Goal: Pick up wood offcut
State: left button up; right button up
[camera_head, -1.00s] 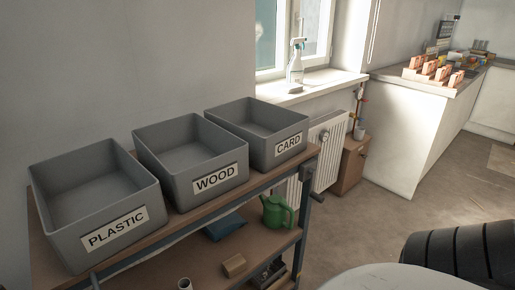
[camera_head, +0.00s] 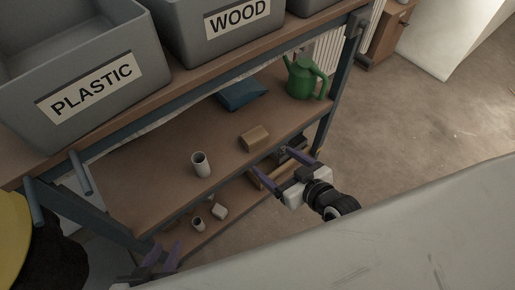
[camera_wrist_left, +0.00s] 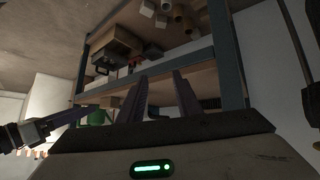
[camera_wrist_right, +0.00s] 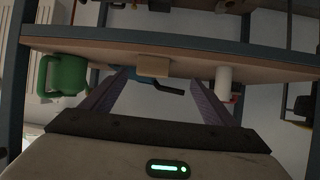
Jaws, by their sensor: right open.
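The left wrist view shows the fingers apart (camera_wrist_left: 160,75).
The white cylinder (camera_head: 201,164), blue bag (camera_head: 241,94) and green watering can (camera_head: 304,77) share the shelf. Grey bins marked PLASTIC (camera_head: 95,118) and WOOD (camera_head: 230,45) stand above. A blue-grey shelf post (camera_head: 325,120) is right of the block. Small items lie on the lower shelf.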

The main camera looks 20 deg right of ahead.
aim_at(259, 142)
jog(key=shift+t, duration=0.5)
jog(key=b+x, duration=0.1)
jog(key=x, duration=0.1)
jog(key=d+x, duration=0.1)
jog(key=x, duration=0.2)
jog(key=b+x, duration=0.1)
jog(key=x, duration=0.1)
jog(key=shift+w+d+r+b, duration=0.15)
jog(key=shift+w+b, duration=0.2)
jog(key=shift+w, duration=0.2)
jog(key=b+x, duration=0.2)
jog(key=x, duration=0.3)
jog(key=shift+s, duration=0.15)
jog(key=shift+w+a+f, duration=0.2)
jog(key=shift+w, duration=0.15)
pick_arm(q)
jog(key=f, duration=0.3)
jog(key=shift+w+d+n+t, duration=0.1)
jog(key=shift+d+n+t, duration=0.2)
jog(key=shift+d, duration=0.05)
pick_arm(e)
jog(key=c, duration=1.1)
jog(key=shift+c, duration=0.2)
pick_arm(q)
jog(key=shift+w+r, duration=0.1)
pick_arm(e)
jog(key=shift+r, duration=0.15)
